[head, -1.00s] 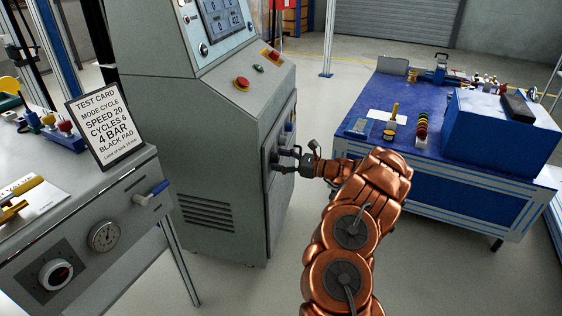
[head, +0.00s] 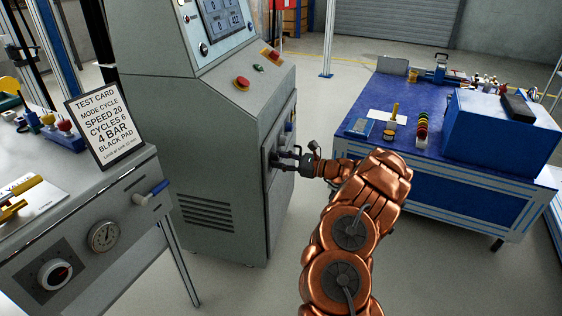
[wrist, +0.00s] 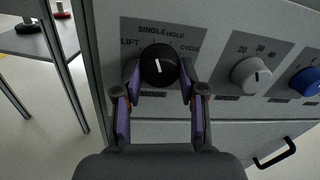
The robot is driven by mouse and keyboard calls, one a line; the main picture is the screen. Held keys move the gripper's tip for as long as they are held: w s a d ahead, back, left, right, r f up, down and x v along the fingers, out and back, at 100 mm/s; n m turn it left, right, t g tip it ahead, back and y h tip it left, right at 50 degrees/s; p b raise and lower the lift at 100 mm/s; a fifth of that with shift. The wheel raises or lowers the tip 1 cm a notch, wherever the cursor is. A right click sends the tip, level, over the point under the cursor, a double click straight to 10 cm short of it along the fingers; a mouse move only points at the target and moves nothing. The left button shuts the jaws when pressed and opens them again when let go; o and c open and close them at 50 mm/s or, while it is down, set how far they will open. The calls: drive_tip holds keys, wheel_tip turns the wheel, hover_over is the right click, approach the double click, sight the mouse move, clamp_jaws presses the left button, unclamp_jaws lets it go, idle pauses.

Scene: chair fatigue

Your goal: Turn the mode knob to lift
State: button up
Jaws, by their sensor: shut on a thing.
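The black mode knob (wrist: 158,66) is on the grey front panel of the machine, above the MODE label. Labels LIFT, SINGLE, HOLD and CYCLE run around it from left to right. Its white pointer line is nearly upright, tilted slightly left, toward SINGLE rather than LIFT at the far left. My gripper (wrist: 160,82) is shut on the knob, one finger at each side. In the head view my gripper (head: 285,162) reaches the cabinet's front face, and the knob is hidden or too small to make out.
A grey knob (wrist: 251,75) and a blue knob (wrist: 307,82) sit right of the mode knob. A black handle (wrist: 274,153) is below. A test card (head: 103,123) reads MODE CYCLE. A blue-topped bench (head: 385,95) stands right of my arm.

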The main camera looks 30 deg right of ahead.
drive_tip(key=shift+f+n+y+b, duration=0.15)
drive_tip(key=shift+n+y+b, duration=0.25)
drive_tip(key=shift+n+b, duration=3)
drive_tip(key=shift+n, duration=0.5)
drive_tip(key=o, duration=1.1)
drive_tip(key=shift+o, duration=0.2)
drive_tip(key=shift+d, duration=0.1)
drive_tip(key=v, duration=1.1)
drive_tip(key=shift+s+d, duration=0.3)
